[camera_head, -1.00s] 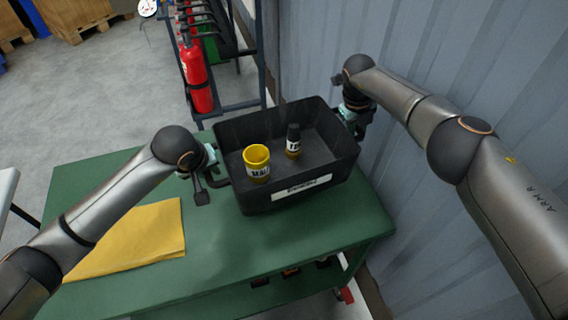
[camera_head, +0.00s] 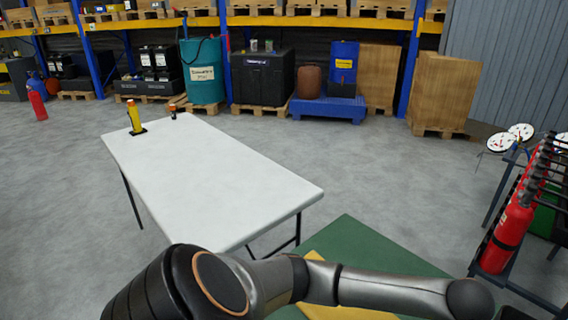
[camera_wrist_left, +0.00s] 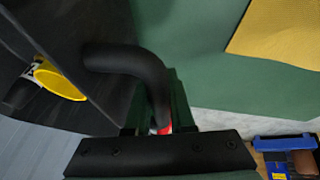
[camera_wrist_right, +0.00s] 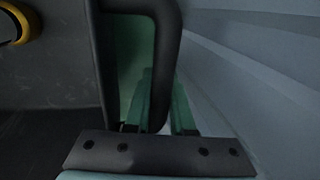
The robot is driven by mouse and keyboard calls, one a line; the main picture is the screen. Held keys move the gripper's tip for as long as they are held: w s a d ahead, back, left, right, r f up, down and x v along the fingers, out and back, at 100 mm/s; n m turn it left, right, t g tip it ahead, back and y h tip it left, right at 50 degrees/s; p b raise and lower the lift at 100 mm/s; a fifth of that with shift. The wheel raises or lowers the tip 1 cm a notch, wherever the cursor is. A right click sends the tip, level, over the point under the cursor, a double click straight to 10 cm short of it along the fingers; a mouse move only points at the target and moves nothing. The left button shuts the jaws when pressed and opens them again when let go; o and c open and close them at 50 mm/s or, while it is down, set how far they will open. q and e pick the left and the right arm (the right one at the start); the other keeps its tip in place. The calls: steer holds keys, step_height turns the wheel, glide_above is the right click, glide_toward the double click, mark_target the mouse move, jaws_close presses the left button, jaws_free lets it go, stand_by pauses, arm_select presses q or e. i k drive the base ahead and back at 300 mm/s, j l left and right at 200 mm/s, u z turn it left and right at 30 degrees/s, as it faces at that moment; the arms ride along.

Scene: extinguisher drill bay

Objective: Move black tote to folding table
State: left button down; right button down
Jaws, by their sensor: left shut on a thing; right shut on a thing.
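The folding table (camera_head: 205,165) has a white top and stands left of centre in the head view. The black tote is outside the head view now and shows only in the wrist views. In the left wrist view my left gripper (camera_wrist_left: 158,95) is shut around the curved handle of the black tote (camera_wrist_left: 108,100). In the right wrist view my right gripper (camera_wrist_right: 160,90) is shut on the tote's opposite handle. I cannot tell whether the tote rests on the bench.
The green bench (camera_head: 345,240) adjoins the table's near right side, with a yellow cloth (camera_wrist_left: 285,35) on it. A yellow object (camera_head: 134,115) and a small orange one (camera_head: 172,108) stand at the table's far end; its middle is clear. A rack with red extinguishers (camera_head: 508,235) stands right.

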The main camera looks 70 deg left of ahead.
mark_target(204, 180)
steer(key=u, duration=1.2)
steer(key=i+j+u, duration=0.15)
steer(key=j, duration=0.2)
steer(key=i+j, duration=0.1)
steer(key=j, duration=0.35)
steer(key=i+j, duration=0.1)
steer(key=j, duration=0.3)
steer(key=i+j, duration=0.1)
steer(key=j, duration=0.35)
steer(key=i+j, duration=0.1)
steer(key=j, duration=0.35)
steer(key=i+j, duration=0.1)
steer(key=j, duration=0.3)
